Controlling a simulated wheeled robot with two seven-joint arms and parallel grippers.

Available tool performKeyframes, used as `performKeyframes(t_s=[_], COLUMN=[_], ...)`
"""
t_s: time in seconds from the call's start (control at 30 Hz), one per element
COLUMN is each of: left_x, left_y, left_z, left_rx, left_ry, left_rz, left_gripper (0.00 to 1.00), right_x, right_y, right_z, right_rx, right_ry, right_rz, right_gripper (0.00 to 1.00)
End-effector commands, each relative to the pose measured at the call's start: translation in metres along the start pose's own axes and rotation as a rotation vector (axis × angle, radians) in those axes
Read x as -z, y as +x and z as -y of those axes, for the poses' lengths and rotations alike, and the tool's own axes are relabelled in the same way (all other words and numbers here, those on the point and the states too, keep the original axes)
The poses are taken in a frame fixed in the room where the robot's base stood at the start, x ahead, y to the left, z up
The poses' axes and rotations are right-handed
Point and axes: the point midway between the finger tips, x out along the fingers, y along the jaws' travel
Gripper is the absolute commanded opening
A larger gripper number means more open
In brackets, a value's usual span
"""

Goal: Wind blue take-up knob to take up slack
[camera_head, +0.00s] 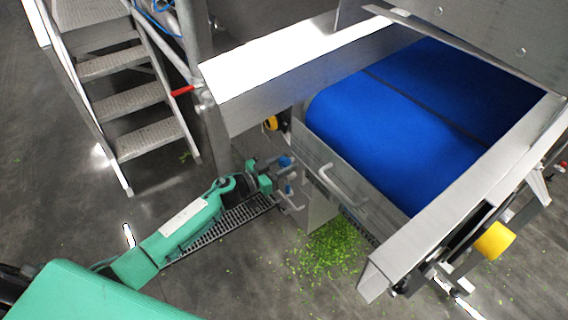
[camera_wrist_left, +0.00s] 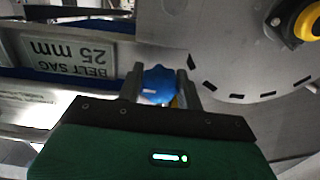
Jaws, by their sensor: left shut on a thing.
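The blue take-up knob (camera_wrist_left: 159,84) sits between the two fingers of my left gripper (camera_wrist_left: 160,88) in the left wrist view. The fingers are shut on it from both sides. In the head view my left gripper (camera_head: 280,176) reaches the knob (camera_head: 285,161) at the near left end of the conveyor frame, below the blue belt (camera_head: 375,135). A plate marked "BELT SAG 25 mm" (camera_wrist_left: 68,57) shows at the left of the wrist view, upside down. My right gripper is in neither view.
A yellow knob on a round plate (camera_wrist_left: 308,22) is at the wrist view's upper right. Green leaf scraps (camera_head: 330,250) lie on the floor below the conveyor. Metal steps (camera_head: 130,100) and a red handle (camera_head: 183,91) stand at the left. A metal bar handle (camera_head: 340,188) juts from the frame.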

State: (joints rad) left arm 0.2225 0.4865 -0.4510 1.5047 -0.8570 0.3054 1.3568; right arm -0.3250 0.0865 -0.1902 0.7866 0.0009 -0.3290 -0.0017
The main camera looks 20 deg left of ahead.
Motion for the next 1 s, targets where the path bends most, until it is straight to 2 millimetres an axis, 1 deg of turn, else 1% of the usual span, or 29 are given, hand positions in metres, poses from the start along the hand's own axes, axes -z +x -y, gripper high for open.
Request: performKeyframes(t_s=[0.27, 0.67, 1.0], left_x=[0.0004, -0.0002, -0.0012], left_y=[0.0, -0.0002, -0.0002], left_z=[0.0001, 0.001, 0.001], left_rx=[-0.001, 0.0, 0.0], left_ry=[0.144, 0.513, 0.836], left_rz=[0.0, 0.0, 0.0], left_gripper=[0.14, 0.14, 0.14], right_x=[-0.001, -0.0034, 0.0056], right_y=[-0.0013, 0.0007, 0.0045], right_z=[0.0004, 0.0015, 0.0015], right_rx=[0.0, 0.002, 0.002], right_ry=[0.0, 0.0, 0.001], right_rz=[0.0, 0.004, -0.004], right_gripper=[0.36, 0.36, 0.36])
